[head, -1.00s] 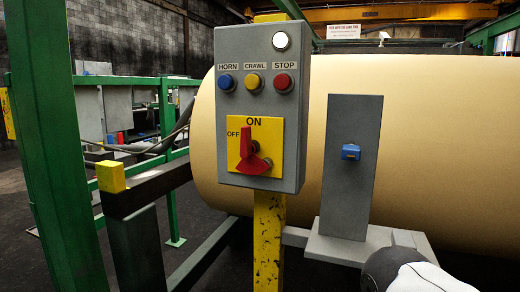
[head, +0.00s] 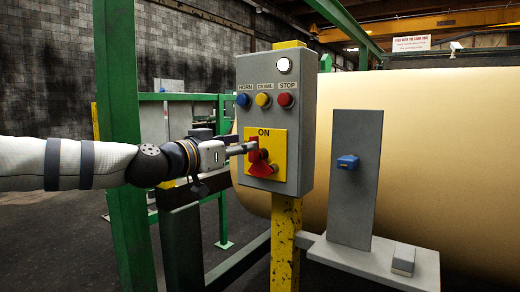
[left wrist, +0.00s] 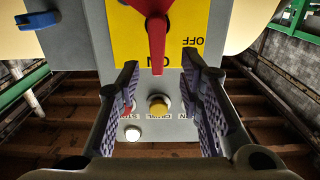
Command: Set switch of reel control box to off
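The grey reel control box (head: 307,125) stands on a yellow post, with a yellow switch plate (head: 280,140) on its lower front. The red switch handle (head: 261,167) is partly hidden behind my left gripper (head: 247,148), which comes in from the left. In the left wrist view, upside down, the red handle (left wrist: 157,28) points towards ON, with OFF to its right. My left gripper (left wrist: 160,70) is open there, its fingers apart on either side of the handle's tip. I cannot tell whether they touch it. My right gripper is out of view.
Horn (head: 243,100), crawl (head: 263,100) and stop (head: 286,100) buttons sit above the switch. A grey upright panel (head: 356,200) with a blue part stands at right. A large tan roll (head: 440,150) fills the space behind. Green posts (head: 118,90) stand at left.

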